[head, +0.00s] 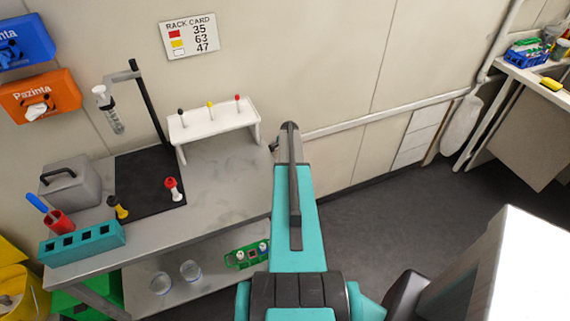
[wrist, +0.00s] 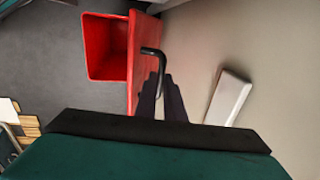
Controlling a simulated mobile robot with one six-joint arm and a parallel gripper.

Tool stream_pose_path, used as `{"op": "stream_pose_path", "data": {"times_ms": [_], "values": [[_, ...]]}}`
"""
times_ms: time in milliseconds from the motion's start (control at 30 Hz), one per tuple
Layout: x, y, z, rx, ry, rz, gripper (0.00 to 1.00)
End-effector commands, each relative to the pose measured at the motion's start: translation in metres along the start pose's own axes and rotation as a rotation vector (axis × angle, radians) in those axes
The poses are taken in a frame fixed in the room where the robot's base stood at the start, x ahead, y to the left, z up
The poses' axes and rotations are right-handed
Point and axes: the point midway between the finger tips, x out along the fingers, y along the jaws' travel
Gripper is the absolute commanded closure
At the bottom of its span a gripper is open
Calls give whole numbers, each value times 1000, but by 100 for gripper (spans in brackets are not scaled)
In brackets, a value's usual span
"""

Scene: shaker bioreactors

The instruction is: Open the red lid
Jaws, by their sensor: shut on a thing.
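The red lid (wrist: 146,50) is in the wrist view, a flat red panel standing steeply at the right side of an open red bin (wrist: 104,48). The bin's dark inside shows. A black bent handle (wrist: 158,56) sticks out from the lid. My gripper (wrist: 161,88) is shut on this handle, its dark fingers reaching up from the bottom of the view. The exact contact between fingers and handle is small and partly hidden. The head view shows my teal arm, but neither the lid nor the bin can be made out there.
In the wrist view, a white block-like object (wrist: 229,98) lies right of my fingers against a pale surface. In the head view, a grey bench (head: 228,178) stands left of my arm with a white rack (head: 213,122) and teal block (head: 82,243). Open floor (head: 400,225) lies right.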

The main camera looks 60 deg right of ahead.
Motion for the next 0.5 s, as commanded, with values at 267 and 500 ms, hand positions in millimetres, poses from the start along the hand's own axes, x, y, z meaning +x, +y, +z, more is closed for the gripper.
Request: {"op": "stream_pose_path", "data": {"times_ms": [267,500], "values": [[0,0,-1,0,1,-1,100],[4,-11,-1,0,1,-2,100]]}}
